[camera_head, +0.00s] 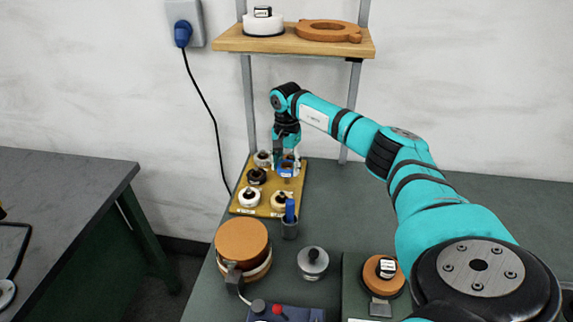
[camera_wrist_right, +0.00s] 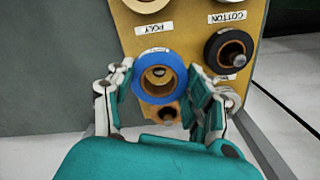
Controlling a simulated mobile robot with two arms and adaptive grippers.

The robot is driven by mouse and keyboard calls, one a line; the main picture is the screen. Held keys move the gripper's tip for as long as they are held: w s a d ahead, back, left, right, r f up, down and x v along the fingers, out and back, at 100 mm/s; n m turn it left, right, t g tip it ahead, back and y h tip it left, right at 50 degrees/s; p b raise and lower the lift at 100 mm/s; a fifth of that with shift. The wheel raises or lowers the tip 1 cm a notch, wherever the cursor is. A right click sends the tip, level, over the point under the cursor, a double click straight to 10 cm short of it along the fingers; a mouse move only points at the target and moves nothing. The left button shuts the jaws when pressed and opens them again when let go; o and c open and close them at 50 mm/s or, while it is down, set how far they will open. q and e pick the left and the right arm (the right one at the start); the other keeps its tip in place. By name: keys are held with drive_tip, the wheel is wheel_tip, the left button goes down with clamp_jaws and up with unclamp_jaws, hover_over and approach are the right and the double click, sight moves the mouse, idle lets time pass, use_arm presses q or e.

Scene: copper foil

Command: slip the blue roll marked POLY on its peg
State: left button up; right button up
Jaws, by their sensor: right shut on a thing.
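The blue roll (camera_wrist_right: 160,92) is between the two fingers of my right gripper (camera_wrist_right: 163,98) in the right wrist view, which is shut on it. A wooden core and a dark round tip show in its hole; I cannot tell how far down the roll sits. The POLY label (camera_wrist_right: 153,28) is on the yellow board just above the roll in that view. In the head view my right gripper (camera_head: 287,160) is over the far right part of the board (camera_head: 268,211), with the blue roll (camera_head: 286,172) low at its fingers. My left gripper is not in view.
White rolls (camera_head: 250,196) and a cup with a blue item (camera_head: 290,226) stand nearer. A brown round stack (camera_head: 242,243) and a grey knobbed disc (camera_head: 313,262) stand in front. A shelf (camera_head: 290,45) is above.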

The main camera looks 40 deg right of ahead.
drive_tip(key=shift+f, duration=0.2)
drive_tip(key=shift+f+b, duration=0.55)
drive_tip(key=shift+f, duration=0.05)
drive_tip(key=shift+f, duration=0.15)
drive_tip(key=o, duration=1.5)
drive_tip(key=shift+r+p, duration=0.65)
drive_tip(key=shift+r, duration=0.4)
wheel_tip(320, 180, up, 7)
drive_tip(key=p, duration=0.5)
idle(0.3)
